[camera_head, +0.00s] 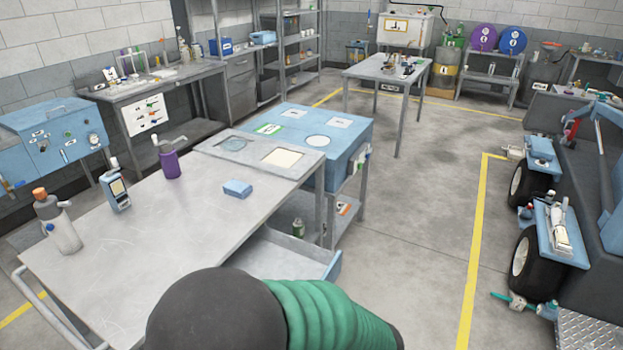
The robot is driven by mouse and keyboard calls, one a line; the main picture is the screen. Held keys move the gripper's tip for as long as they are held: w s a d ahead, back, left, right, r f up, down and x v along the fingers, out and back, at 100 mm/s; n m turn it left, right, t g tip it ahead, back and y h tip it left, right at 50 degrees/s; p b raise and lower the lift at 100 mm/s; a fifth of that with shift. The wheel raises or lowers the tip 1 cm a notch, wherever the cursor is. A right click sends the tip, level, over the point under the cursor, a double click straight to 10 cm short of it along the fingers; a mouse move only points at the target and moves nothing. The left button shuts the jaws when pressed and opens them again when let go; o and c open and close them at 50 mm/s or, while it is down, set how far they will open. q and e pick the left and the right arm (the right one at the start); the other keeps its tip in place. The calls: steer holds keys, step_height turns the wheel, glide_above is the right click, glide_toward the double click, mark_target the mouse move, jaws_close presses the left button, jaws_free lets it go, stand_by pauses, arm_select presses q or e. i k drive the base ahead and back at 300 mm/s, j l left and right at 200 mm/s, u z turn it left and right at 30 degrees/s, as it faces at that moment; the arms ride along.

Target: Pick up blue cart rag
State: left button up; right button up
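A small folded blue rag (237,189) lies flat on the grey metal top of the cart (180,240), toward its far right part. The space directly around the rag is clear. Neither of my grippers shows in the head view, so I cannot see whether they are open or shut. The near right part of the cart is hidden at the bottom of the view.
A purple bottle (171,164), a handheld meter (116,192) and a grey bottle with an orange cap (60,226) stand on the cart's left side. A drawer (290,262) is pulled out on the right. A blue-topped station (345,160) stands behind the cart.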

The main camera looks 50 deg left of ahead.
mark_target(235, 188)
steer(key=i+u, duration=0.2)
steer(key=i, duration=0.35)
steer(key=i+l+u, duration=0.15)
steer(key=i, duration=0.35)
steer(key=i+l+u, duration=0.2)
steer(key=i, duration=0.3)
steer(key=i+j+u, duration=0.15)
steer(key=u, duration=0.3)
steer(key=i+u, duration=0.6)
steer(key=u, duration=0.3)
steer(key=i+l+u, duration=0.15)
steer(key=u, duration=0.3)
steer(key=i+l+u, duration=0.25)
steer(key=u, duration=0.2)
